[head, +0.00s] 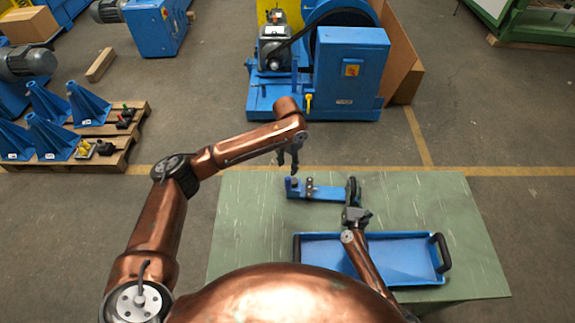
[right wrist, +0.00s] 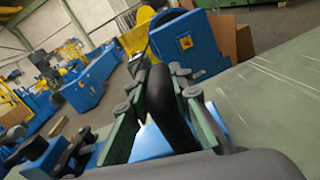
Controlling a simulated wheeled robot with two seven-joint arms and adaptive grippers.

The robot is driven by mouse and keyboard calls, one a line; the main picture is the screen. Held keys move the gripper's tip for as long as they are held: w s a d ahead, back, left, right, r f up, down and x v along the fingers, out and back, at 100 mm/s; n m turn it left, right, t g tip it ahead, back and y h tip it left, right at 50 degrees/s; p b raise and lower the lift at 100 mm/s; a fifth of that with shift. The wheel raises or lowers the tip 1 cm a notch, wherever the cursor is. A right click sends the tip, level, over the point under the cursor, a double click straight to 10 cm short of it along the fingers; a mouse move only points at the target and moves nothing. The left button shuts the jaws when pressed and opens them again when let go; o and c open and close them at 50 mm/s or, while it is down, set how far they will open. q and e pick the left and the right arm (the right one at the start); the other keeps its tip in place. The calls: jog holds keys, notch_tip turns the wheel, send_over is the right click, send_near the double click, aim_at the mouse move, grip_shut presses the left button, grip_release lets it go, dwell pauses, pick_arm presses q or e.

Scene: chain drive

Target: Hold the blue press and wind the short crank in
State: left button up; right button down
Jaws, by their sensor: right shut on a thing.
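The blue press (head: 328,193) lies on the green table top, its raised blue end at the left. A small dark piece that looks like the short crank (head: 310,188) sits near that end; it also shows in the right wrist view (right wrist: 76,152) at lower left. My right gripper (head: 353,194) is shut on the dark upright grip at the press's right end. In the right wrist view this black grip (right wrist: 160,100) stands between the fingers. My left gripper (head: 287,167) points down just above the press's left end, fingers apart and empty.
A blue tray (head: 400,283) with black handles lies at the table's front, close to my right arm. The green table (head: 425,200) is clear to the right of the press. A blue machine (head: 350,75) stands beyond it. A pallet (head: 100,150) with blue brackets is on the floor at left.

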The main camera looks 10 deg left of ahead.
pick_arm(q)
jog(key=shift+d, duration=0.1)
pick_arm(e)
jog(key=c, duration=1.7)
grip_release()
jog(key=shift+o, duration=0.2)
